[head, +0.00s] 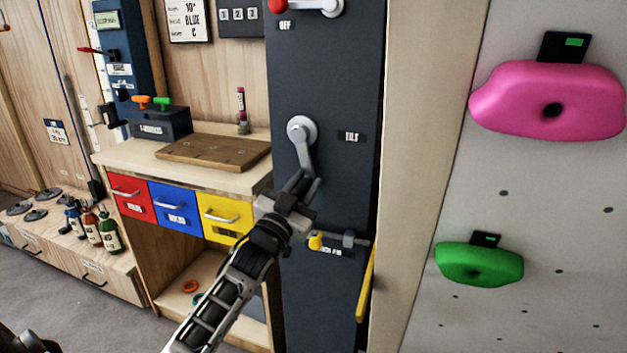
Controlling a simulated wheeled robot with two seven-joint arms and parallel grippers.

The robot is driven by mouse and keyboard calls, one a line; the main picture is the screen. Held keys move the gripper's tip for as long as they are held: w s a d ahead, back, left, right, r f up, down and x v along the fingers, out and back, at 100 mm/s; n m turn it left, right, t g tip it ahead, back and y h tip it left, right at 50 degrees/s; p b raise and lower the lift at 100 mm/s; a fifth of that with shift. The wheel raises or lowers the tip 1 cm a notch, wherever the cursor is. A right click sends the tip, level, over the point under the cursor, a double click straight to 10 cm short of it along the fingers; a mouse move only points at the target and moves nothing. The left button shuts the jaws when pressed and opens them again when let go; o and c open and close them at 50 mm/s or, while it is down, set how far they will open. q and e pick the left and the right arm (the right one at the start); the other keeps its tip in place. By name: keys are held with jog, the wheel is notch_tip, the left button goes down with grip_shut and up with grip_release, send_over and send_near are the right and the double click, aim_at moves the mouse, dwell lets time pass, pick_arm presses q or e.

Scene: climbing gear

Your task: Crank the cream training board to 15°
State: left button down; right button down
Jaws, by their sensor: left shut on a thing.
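The tilt crank (301,131) is a light grey hub and arm on a dark upright panel, beside a "TILT" label. Its arm points down and slightly right. My left gripper (299,188) is shut at the lower end of this crank, and the fingers hide the grip. The training board (545,200) is a large pale panel on the right with a cream side edge (428,150). It carries a pink hold (540,100) and a green hold (478,266). No angle readout for it can be read. My right gripper is not in view.
A yellow-knobbed pin (316,242) sits just below my left gripper, with a yellow bar (366,288) lower right. A red-knobbed crank (318,5) at "OFF" is above. A workbench (125,158) with red, blue and yellow drawers stands close left.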

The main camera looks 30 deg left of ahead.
pick_arm(q)
jog(key=a+m, duration=0.1)
jog(key=a+m+h+p, duration=0.1)
jog(key=m, duration=0.1)
jog(key=shift+s+a+f+g+h, duration=0.1)
jog(key=shift+s+a+g+h, duration=0.2)
jog(key=shift+s+a, duration=0.1)
jog(key=shift+d+m, duration=0.25)
jog(key=shift+m, duration=0.05)
jog(key=c, duration=1.1)
grip_release()
jog(key=shift+w, duration=0.1)
jog(key=shift+c, duration=0.2)
jog(key=shift+a, duration=0.1)
jog(key=v, duration=1.6)
jog(key=shift+b, duration=0.45)
jog(key=shift+a+f, duration=0.1)
